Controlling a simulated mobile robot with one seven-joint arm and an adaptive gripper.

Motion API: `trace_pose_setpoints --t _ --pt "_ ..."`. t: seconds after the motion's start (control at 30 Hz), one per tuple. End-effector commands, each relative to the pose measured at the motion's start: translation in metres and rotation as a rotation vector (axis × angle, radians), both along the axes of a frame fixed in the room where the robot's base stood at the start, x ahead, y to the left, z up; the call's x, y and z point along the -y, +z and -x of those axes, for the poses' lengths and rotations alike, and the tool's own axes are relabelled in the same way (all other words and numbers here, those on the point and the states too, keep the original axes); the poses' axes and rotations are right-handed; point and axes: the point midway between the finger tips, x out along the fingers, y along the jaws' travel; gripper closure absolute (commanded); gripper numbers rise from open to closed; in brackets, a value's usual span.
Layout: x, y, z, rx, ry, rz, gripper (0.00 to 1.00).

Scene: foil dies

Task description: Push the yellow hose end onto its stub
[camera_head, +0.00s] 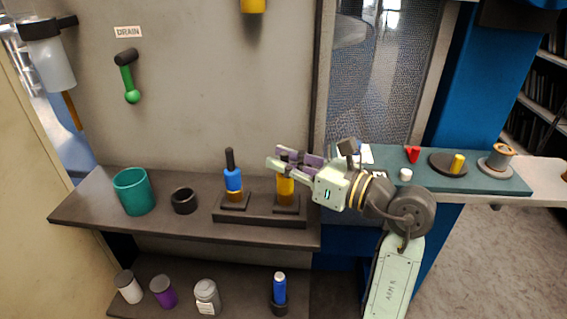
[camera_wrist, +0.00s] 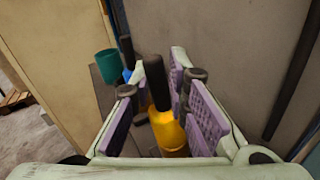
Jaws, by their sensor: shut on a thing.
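The yellow hose end (camera_head: 286,186) stands upright between the fingers of my gripper (camera_head: 285,163), above the right seat of a black two-place base (camera_head: 257,219). An amber-brown part shows beneath the yellow; I cannot tell how far the two overlap. In the wrist view the yellow piece (camera_wrist: 168,133) has a black upper shaft (camera_wrist: 157,83) and lies between the purple finger pads of my gripper (camera_wrist: 165,100). My gripper is shut on it. Its lower end is hidden in the wrist view.
A blue piece (camera_head: 233,179) with a black top stands upright in the base's left seat, close by. A dark ring (camera_head: 184,201) and a teal cup (camera_head: 133,191) are farther left on the shelf (camera_head: 85,209). A yellow object (camera_head: 252,6) hangs on the wall above.

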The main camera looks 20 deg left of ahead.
Motion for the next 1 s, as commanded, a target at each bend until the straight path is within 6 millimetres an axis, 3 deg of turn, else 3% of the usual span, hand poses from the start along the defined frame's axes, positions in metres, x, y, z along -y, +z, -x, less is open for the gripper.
trace_pose_setpoints --t 0.03,0.5,0.53,0.87,1.0 --pt "-0.005 -0.018 0.0062 -0.044 0.029 0.017 1.0" --pt "-0.0042 -0.0237 0.0051 -0.047 0.028 0.018 1.0" --pt "-0.0042 -0.0238 0.0051 -0.047 0.028 0.018 0.84" --pt "-0.0037 -0.0247 0.003 -0.049 0.024 0.019 0.62" --pt "-0.0034 -0.0248 0.0019 -0.051 0.021 0.019 0.62"
